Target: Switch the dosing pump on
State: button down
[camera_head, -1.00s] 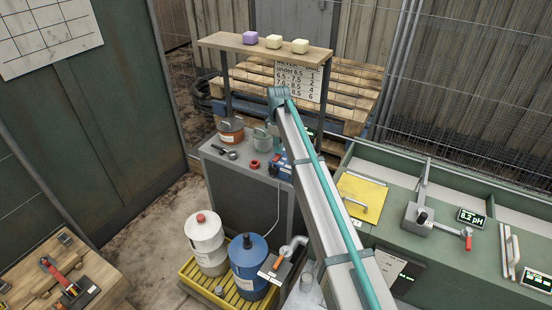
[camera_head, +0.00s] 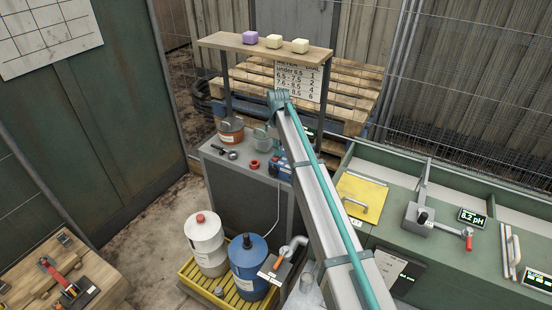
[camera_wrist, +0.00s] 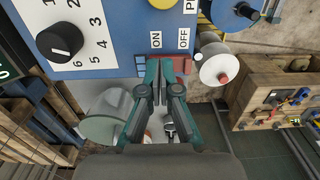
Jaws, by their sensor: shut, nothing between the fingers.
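The dosing pump is a blue box (camera_head: 281,168) on the grey cabinet, partly hidden by my arm in the head view. In the wrist view its blue panel (camera_wrist: 110,30) fills the top, with a black dial (camera_wrist: 60,42) among numbers and the labels ON and OFF. A red switch part (camera_wrist: 188,65) shows beside the fingertips, near the OFF label. My gripper (camera_wrist: 166,68) is shut and empty, its tips in front of the switch area by ON and OFF. They hide part of the switch, and I cannot tell whether they touch it.
A shelf (camera_head: 225,42) with a number chart below it stands over the cabinet (camera_head: 240,195). A white drum (camera_head: 204,240) and a blue drum (camera_head: 248,262) stand in a yellow tray (camera_head: 188,268). A green bench (camera_head: 445,250) with a yellow board (camera_head: 362,195) is at right.

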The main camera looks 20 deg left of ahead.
jog(key=shift+r+p, duration=1.6)
jog(key=shift+r, duration=1.9)
